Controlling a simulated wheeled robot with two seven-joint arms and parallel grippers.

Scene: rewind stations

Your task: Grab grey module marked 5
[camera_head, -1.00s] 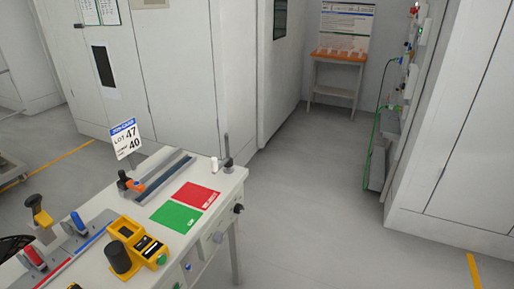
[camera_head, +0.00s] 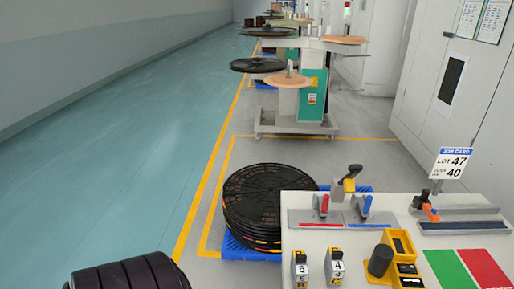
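A small grey module marked 5 (camera_head: 301,270) stands upright at the near left corner of the white workbench (camera_head: 345,237). Neither of my grippers shows in the view.
A yellow device with a black cylinder (camera_head: 380,261) stands right of the modules. A stack of black reels (camera_head: 262,200) sits left of the bench. A dark ribbed object (camera_head: 128,273) fills the bottom left. The teal floor is clear.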

